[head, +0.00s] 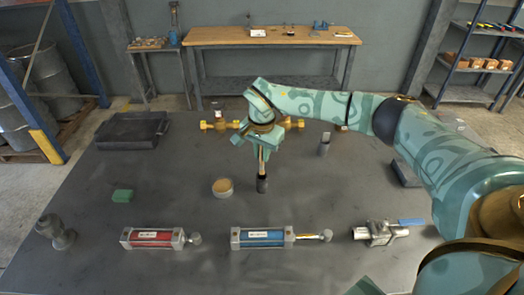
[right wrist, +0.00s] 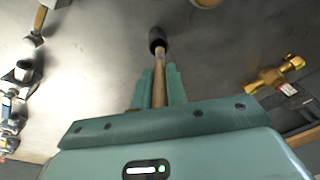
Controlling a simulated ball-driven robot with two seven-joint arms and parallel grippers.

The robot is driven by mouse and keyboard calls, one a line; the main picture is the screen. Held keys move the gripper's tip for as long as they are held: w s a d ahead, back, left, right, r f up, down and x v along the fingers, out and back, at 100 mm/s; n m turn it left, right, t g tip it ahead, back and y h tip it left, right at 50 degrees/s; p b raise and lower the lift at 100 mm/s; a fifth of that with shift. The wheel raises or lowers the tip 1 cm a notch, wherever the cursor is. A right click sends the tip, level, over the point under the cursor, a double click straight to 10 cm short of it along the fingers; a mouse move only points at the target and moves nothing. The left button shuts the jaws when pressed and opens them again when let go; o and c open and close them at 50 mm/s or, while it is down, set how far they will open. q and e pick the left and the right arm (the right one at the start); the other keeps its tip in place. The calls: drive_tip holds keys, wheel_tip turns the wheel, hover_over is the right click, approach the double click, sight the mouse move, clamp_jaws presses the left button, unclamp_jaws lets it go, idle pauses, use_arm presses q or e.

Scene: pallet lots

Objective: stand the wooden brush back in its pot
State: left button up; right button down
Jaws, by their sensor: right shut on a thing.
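My right gripper (head: 262,150) points down over the middle of the table and is shut on the wooden brush (head: 262,162). Its handle runs down between the fingers and also shows in the right wrist view (right wrist: 159,78). The handle's lower end meets a narrow dark cylinder (head: 262,185), seen beyond the fingertips in the right wrist view (right wrist: 157,39). It looks like the pot, but I cannot tell it surely from the brush's dark head. The brush looks close to upright. The lower end of the brush is hidden. My left gripper is out of view.
A round tan-topped tin (head: 222,187) stands just left. Brass valves (head: 219,125) lie behind my gripper. A red cylinder (head: 153,238), a blue cylinder (head: 262,238) and a metal fitting (head: 380,233) line the front.

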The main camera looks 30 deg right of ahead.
idle(0.4)
wheel_tip(320, 180, down, 6)
drive_tip(key=b, duration=0.2)
idle(1.5)
drive_tip(key=c, duration=0.8)
unclamp_jaws()
drive_tip(key=shift+c, duration=0.2)
wheel_tip(320, 180, up, 11)
drive_tip(key=p, duration=0.9)
